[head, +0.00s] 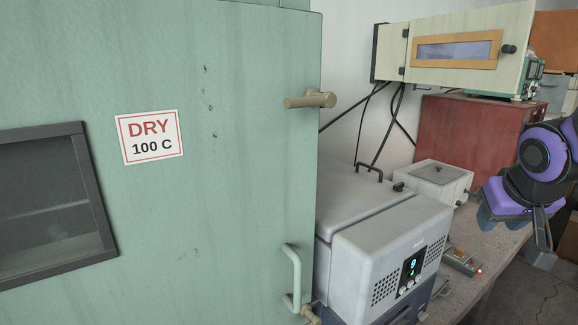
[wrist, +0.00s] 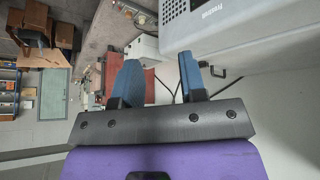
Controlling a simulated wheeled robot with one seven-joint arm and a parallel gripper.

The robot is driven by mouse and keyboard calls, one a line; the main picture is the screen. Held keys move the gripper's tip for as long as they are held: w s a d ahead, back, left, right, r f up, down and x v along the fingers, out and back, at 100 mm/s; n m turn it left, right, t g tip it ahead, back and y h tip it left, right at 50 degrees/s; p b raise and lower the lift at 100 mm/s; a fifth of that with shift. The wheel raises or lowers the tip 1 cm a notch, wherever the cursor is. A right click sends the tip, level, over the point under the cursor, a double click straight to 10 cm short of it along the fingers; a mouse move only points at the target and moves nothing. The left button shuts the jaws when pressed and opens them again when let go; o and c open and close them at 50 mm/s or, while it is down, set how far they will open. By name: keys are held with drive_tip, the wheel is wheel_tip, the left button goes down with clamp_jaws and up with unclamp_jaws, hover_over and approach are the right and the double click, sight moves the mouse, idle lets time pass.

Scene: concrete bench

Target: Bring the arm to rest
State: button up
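My gripper (wrist: 159,68) shows in the wrist view as two blue fingers on a black bar, spread apart with nothing between them. In the head view, the purple and black end of my arm is at the right edge, with the blue fingers of my gripper (head: 502,221) low beside the bench (head: 487,259). It appears clear of the bench things, though the exact gap cannot be told. The rest of my arm is mostly out of view.
A green cabinet labelled DRY 100 C (head: 230,190) fills the left. A grey machine with a lit display (head: 385,255) stands beside it. Behind are a small white box (head: 432,182), a red box (head: 470,135) and a cream unit (head: 425,28). Open floor (head: 530,298) lies at lower right.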

drive_tip(key=s+a+r+y, duration=0.1)
drive_tip(key=s+a+r, duration=0.1)
drive_tip(key=s, duration=0.4)
drive_tip(key=s+a+r+n+y, duration=0.1)
drive_tip(key=s+a+r, duration=0.2)
drive_tip(key=s, duration=0.3)
drive_tip(key=shift+s+a+r+n+g, duration=0.3)
drive_tip(key=shift+a+r+g, duration=0.05)
drive_tip(key=shift+g, duration=0.05)
idle(1.5)
